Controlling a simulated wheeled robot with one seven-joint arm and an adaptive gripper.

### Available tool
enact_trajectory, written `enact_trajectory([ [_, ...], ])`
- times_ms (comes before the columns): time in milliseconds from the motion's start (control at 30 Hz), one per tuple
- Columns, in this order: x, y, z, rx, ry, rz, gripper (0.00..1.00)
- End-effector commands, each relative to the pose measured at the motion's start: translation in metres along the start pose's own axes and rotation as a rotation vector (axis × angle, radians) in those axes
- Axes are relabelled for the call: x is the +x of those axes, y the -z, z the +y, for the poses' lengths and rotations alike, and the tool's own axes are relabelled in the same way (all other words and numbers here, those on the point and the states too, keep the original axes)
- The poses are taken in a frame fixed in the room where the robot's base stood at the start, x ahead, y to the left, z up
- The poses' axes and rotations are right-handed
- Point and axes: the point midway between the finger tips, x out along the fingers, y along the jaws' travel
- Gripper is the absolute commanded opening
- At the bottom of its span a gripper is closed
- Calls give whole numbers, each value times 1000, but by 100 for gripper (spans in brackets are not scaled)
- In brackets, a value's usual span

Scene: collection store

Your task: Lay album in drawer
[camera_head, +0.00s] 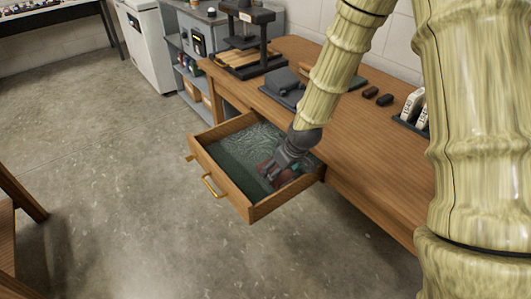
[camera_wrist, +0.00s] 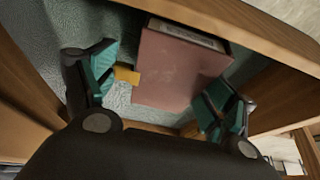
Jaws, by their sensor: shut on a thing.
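The drawer (camera_head: 220,184) is pulled out from the wooden desk and has a brass handle and a patterned blue-grey lining. The album (camera_wrist: 180,68) is a dull red, book-like block with a pale page edge and a yellow tab (camera_wrist: 127,75) on its left side. My gripper (camera_head: 277,174) reaches down into the right part of the drawer and is shut on the album. In the wrist view its teal-padded fingers lie to either side of the album. In the head view the album (camera_head: 265,168) is mostly hidden by my gripper. I cannot tell whether it touches the drawer floor.
The desk top (camera_head: 345,130) carries a press (camera_head: 250,38), a dark grey box (camera_head: 284,84), small dark blocks (camera_head: 377,95) and a rack with white items (camera_head: 414,108). A grey shelf unit (camera_head: 196,62) stands behind left. The left part of the drawer is empty.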

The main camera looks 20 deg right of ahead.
Motion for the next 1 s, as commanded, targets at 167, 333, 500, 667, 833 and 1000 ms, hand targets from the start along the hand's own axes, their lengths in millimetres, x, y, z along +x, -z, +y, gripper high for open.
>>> enact_trajectory([
  [167,25,2,4,-1,-2,5,55],
  [333,38,33,13,-1,-1,3,55],
  [500,49,60,22,0,-1,3,55],
  [667,55,74,26,0,0,2,55],
  [833,57,81,28,0,0,1,55],
  [1000,65,98,35,0,-1,1,55],
])
